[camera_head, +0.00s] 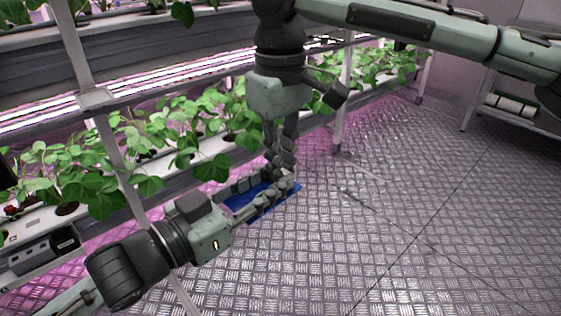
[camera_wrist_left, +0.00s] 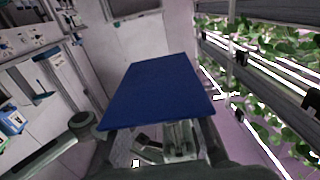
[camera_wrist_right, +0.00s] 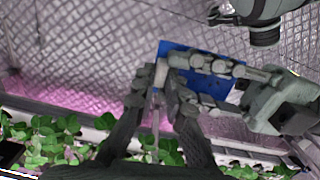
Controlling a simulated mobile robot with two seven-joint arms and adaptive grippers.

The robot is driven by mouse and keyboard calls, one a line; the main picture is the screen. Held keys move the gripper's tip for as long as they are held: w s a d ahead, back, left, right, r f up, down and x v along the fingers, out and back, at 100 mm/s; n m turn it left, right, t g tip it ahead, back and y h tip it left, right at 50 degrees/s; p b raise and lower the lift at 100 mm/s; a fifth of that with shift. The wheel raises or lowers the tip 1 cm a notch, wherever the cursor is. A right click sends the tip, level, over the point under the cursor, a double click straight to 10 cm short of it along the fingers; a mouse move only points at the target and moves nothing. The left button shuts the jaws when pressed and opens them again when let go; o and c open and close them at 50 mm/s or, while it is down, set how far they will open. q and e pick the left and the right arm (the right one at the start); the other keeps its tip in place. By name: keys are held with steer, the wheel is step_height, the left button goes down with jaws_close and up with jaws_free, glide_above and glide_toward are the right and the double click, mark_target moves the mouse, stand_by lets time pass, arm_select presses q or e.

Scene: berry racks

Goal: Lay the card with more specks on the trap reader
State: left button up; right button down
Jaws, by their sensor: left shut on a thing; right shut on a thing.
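A flat blue card (camera_head: 240,198) is held over the floor beside the rack. My left gripper (camera_head: 277,186) is shut on it from the left, fingers along the card. My right gripper (camera_head: 281,168) reaches down from above and is shut at the card's far end, close to the left fingertips. In the left wrist view the card (camera_wrist_left: 160,88) shows a plain dark blue face; no specks can be made out. In the right wrist view the fingers of both grippers cross in front of the card (camera_wrist_right: 175,49). I cannot pick out a second card or the trap reader for certain.
A plant rack with leafy seedlings in white gutters (camera_head: 185,178) runs close along the left. A dark grey boxy unit (camera_head: 45,252) sits at its lower left. A shelf with white rolls (camera_head: 511,104) stands at the far right. The metal floor (camera_head: 400,220) is clear.

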arm_select(q)
steer(key=o, duration=0.9)
